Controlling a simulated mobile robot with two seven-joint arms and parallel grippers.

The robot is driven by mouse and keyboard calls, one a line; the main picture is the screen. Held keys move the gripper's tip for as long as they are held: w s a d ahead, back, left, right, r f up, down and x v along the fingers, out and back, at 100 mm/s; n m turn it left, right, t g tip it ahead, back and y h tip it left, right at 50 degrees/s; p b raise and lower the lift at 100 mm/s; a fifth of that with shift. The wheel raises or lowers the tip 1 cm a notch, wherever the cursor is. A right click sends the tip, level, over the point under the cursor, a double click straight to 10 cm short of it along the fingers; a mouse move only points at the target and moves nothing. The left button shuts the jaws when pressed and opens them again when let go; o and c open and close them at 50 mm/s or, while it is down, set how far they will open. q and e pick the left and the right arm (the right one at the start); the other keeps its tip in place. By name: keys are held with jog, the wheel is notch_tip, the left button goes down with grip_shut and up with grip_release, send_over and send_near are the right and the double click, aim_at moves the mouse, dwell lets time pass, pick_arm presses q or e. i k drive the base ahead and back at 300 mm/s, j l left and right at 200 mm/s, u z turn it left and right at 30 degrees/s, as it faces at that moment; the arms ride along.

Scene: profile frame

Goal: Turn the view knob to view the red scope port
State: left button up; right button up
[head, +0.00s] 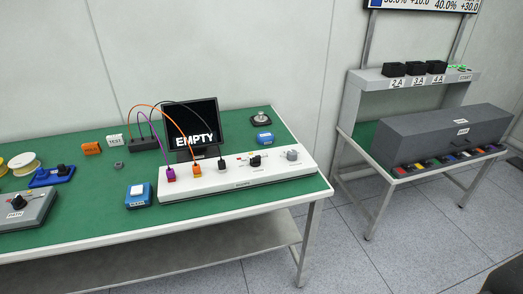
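A long white panel (240,178) lies on the green bench top. It carries a black knob (255,160) and a grey round knob (292,154) on its right half; their labels are too small to read, so I cannot tell which is the view knob. A purple plug (171,174), an orange plug (196,170) and a dark grey plug (222,164) sit on its left half, with cables running back to a black block (145,144). I cannot clearly make out a red scope port. A black screen (194,120) behind the panel reads EMPTY. Neither gripper is in view.
A grey box with a black knob (16,201) stands at the left. Blue blocks (138,195), an orange block (92,149) and spools (24,160) lie on the bench. A second table with a long grey case (445,140) stands right, across open floor (350,255).

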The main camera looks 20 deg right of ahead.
aim_at(255, 161)
jog(key=i+l, duration=0.15)
jog(key=l, duration=0.3)
jog(key=i+l+u, duration=0.1)
jog(key=l, duration=0.3)
jog(key=i+l, duration=0.1)
jog(key=l, duration=0.35)
jog(key=i+l, duration=0.15)
jog(key=l, duration=0.3)
jog(key=i+l+u, duration=0.1)
jog(key=l, duration=0.35)
jog(key=i+l, duration=0.1)
jog(key=l, duration=0.35)
